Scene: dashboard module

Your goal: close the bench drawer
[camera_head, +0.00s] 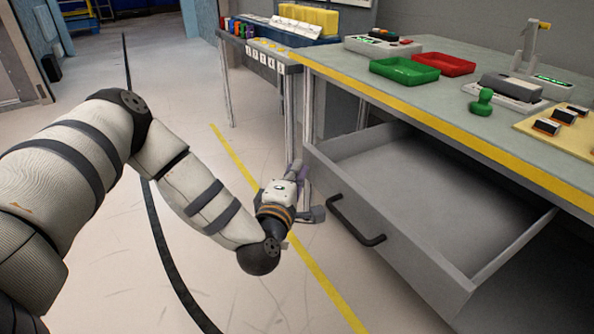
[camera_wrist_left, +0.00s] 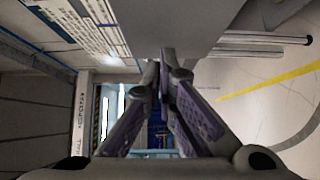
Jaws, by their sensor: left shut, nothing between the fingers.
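The grey bench drawer (camera_head: 400,185) is pulled well out below the bench top and looks empty. Its front panel carries a black bar handle (camera_head: 356,222). My left gripper (camera_head: 299,168) is beside the far left corner of the drawer front, left of the handle. In the left wrist view its purple-padded fingers (camera_wrist_left: 165,62) meet at the tips, shut with nothing between them. A plain grey panel (camera_wrist_left: 180,22) lies just beyond the tips there; I cannot tell whether they touch it. My right gripper is not in view.
The bench top (camera_head: 350,68) has a yellow front edge and holds a green tray (camera_head: 404,71), a red tray (camera_head: 444,64) and a green knobbed piece (camera_head: 482,102). A side table (camera_head: 262,50) with bins adjoins at the back. The floor left of the drawer is clear.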

